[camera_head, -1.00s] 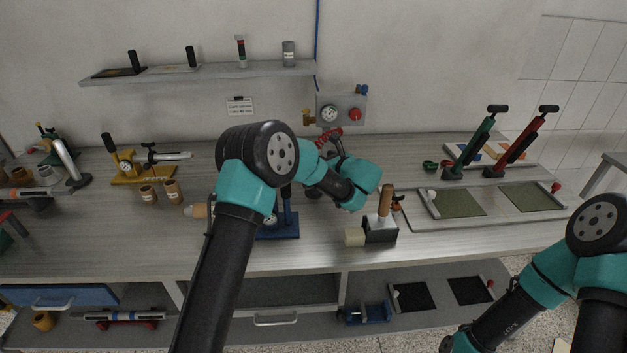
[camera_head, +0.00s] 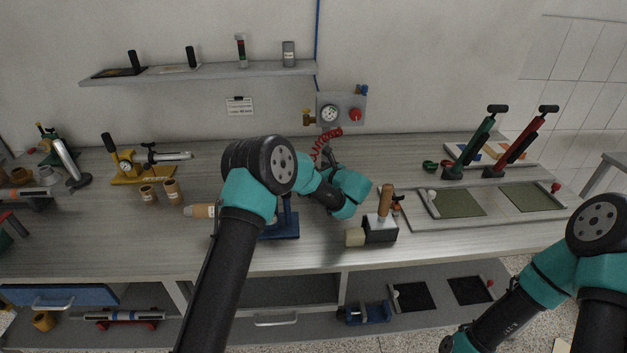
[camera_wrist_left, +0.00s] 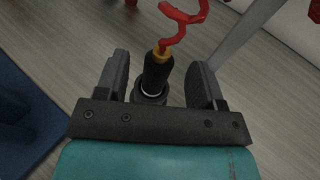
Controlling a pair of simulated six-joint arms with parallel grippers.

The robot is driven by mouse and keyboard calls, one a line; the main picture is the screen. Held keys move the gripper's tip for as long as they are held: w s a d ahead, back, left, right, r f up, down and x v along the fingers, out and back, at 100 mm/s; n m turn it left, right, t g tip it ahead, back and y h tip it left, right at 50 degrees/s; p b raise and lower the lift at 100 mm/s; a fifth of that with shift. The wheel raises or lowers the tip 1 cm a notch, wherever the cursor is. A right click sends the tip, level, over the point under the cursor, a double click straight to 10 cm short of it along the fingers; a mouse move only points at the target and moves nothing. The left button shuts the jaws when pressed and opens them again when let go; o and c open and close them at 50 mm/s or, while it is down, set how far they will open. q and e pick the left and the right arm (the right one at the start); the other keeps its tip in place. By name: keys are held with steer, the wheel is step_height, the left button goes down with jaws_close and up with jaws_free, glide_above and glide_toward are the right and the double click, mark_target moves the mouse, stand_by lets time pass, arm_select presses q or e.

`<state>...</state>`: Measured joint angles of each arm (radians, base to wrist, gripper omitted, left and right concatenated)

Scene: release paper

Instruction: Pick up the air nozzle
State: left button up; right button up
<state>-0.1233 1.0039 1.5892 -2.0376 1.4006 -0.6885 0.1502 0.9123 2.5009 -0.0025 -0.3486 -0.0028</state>
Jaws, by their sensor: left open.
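The air nozzle (camera_wrist_left: 157,72) shows in the left wrist view as a black cylindrical body with a brass fitting at its top. A red coiled hose (camera_wrist_left: 180,18) runs up from the fitting. My left gripper (camera_wrist_left: 160,59) is open, with one finger on each side of the nozzle and gaps between. Whether the nozzle's lower end touches the bench is hidden by my gripper. In the head view, the red coil (camera_head: 325,142) hangs below the wall regulator, and my left wrist largely hides the area beside it. My right arm is at the lower right; its gripper is out of view.
A blue stand (camera_head: 286,222) is close to the left of my left wrist. A block with a wooden handle (camera_head: 380,229) stands to its right. The regulator panel (camera_head: 342,111) is on the wall behind.

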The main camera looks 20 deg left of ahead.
arm_select(q)
steer(key=x, duration=0.4)
steer(key=shift+w+a, duration=0.15)
steer(key=shift+a, duration=0.05)
steer(key=c, duration=1.1)
